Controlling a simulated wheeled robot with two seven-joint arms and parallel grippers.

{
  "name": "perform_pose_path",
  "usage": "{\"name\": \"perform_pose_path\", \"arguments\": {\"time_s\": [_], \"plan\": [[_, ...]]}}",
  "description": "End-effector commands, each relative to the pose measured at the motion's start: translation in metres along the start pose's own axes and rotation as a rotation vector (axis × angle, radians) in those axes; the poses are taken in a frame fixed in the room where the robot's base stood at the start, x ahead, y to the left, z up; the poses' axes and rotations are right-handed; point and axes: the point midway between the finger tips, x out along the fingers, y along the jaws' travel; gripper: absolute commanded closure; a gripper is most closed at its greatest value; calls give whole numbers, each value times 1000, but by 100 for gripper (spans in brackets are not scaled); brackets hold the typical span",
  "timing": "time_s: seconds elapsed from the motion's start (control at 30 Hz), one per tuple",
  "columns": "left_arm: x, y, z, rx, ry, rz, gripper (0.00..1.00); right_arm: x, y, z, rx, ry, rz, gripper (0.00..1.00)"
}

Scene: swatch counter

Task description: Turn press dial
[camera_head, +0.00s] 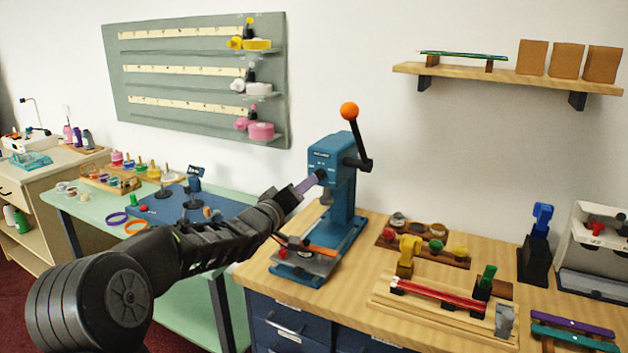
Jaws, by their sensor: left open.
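The blue press (343,190) stands on the left part of the wooden counter, with a dark lever (358,142) topped by an orange ball (349,110). A small dark round part, which looks like the press dial (321,175), shows on the left side of its head. My left arm comes in from the lower left. My left gripper (309,183) is at the dial, its purplish-grey fingers pointing at it. The gripper is open; I cannot tell whether the fingers touch the dial or sit around it. My right gripper is out of view.
To the right are a wooden tray of colored knobs (423,245) and a jig with red rods (440,296). A green table (90,212) stands left; shelves hang on the wall behind.

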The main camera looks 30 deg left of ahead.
Motion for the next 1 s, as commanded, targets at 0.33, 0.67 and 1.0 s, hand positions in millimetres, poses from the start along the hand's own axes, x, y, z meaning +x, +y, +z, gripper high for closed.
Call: {"name": "perform_pose_path", "arguments": {"time_s": [0.33, 0.67, 1.0], "plan": [[53, 1, 0, -2, -1, 1, 54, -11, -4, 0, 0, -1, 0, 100], [63, 0, 0, 0, 0, 0, 54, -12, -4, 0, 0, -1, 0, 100], [63, 0, 0, -1, 0, 0, 75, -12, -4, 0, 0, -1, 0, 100]]}}
